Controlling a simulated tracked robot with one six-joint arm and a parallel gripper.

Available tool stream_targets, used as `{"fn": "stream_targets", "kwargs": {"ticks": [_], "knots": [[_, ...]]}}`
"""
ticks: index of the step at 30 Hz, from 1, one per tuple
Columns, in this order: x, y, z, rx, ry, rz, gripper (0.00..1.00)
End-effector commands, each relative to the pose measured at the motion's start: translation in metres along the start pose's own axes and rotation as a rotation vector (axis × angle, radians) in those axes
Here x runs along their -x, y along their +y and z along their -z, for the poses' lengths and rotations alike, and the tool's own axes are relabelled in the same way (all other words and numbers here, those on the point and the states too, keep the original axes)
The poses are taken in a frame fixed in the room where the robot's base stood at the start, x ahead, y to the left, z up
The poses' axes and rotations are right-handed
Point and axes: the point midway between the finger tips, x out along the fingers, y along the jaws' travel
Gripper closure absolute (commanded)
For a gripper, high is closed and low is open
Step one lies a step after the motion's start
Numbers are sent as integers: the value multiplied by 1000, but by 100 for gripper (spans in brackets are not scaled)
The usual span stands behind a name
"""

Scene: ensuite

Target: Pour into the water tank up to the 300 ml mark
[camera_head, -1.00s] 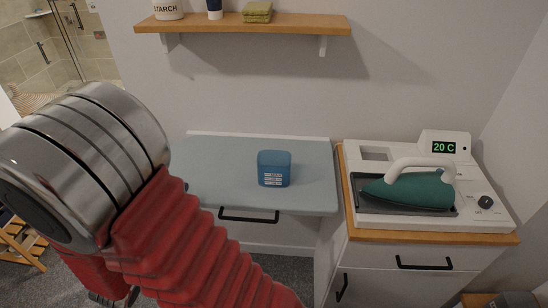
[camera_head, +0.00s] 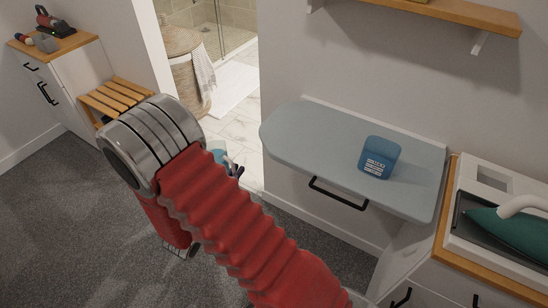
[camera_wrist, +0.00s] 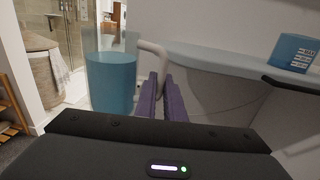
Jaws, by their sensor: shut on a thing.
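The water tank (camera_head: 379,157) is a small blue box with white markings on its front, standing on the pale blue fold-down board. It also shows at the right edge of the wrist view (camera_wrist: 292,52), with the board between. My gripper (camera_wrist: 162,80) has purple fingers shut on the pale handle (camera_wrist: 158,52) of a clear jug. The jug (camera_wrist: 111,82) holds blue water and looks upright, well left of the tank. In the head view the jug (camera_head: 218,154) is mostly hidden behind my arm, off the board's left end. The 300 ml mark cannot be read.
The blue board (camera_head: 310,130) has free room left of the tank. An iron (camera_head: 515,222) rests on a white station (camera_head: 480,180) at the right. A wooden shelf (camera_head: 440,12) hangs above. A slatted stool (camera_head: 115,97) and a basket (camera_head: 185,75) stand at the left.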

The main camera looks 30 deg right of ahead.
Motion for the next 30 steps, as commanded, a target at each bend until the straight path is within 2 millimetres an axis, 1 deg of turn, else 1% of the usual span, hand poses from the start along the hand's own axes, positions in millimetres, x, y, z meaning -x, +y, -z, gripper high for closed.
{"fn": "stream_targets", "kwargs": {"ticks": [1, 3, 9, 30], "knots": [[2, 7, 7, 1, -1, -12, 100], [4, 14, 14, 0, -1, -26, 100], [8, 25, 24, -1, -1, -44, 100], [9, 27, 25, -1, -1, -50, 100]]}}
